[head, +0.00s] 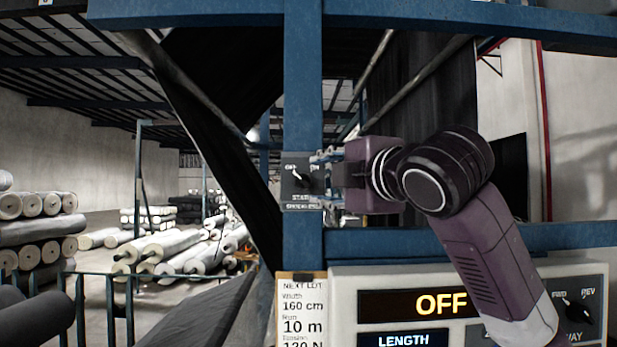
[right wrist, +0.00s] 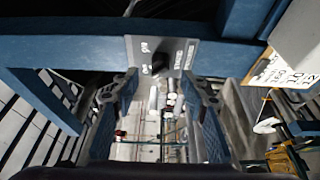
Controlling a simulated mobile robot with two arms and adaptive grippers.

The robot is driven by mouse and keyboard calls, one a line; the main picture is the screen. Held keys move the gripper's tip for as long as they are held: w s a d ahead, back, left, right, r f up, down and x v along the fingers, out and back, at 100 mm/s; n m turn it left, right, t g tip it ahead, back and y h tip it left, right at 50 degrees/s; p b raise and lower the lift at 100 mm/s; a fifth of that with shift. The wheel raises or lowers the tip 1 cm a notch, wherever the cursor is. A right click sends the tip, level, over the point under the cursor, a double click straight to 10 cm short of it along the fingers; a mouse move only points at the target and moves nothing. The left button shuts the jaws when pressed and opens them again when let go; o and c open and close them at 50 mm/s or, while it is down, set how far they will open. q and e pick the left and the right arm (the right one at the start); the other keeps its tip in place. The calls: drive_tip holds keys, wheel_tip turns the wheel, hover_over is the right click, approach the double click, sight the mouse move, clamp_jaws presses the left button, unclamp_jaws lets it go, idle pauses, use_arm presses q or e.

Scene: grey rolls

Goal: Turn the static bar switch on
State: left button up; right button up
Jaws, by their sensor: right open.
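The static bar switch is a small dark plate (head: 300,190) on a blue upright post, lettered "STATIC" below. Its black knob (head: 299,177) has a pale pointer that appears to lean up and left, toward the left-hand label. In the right wrist view the grey plate (right wrist: 178,50) and the knob (right wrist: 160,64) show at the top centre. My right gripper (head: 322,180) is open, at the right side of the plate in the head view. In the right wrist view its two fingers (right wrist: 160,88) straddle the line to the knob, with nothing between them. I cannot tell whether they touch it.
Below stands a console (head: 345,285) with a display (head: 420,304) reading "OFF" and another knob (head: 578,308) at its right. A lot card (head: 302,310) hangs beside it. Blue beams frame the post. Rolls of fabric (head: 180,250) lie far behind at left.

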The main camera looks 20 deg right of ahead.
sight(308, 182)
drive_tip(key=w+p, duration=0.1)
drive_tip(key=w, duration=0.3)
drive_tip(key=w+p, duration=0.1)
drive_tip(key=w, duration=0.1)
drive_tip(key=shift+a+p, duration=0.35)
drive_tip(key=shift+c, duration=0.6)
drive_tip(key=shift+f, duration=0.15)
clamp_jaws()
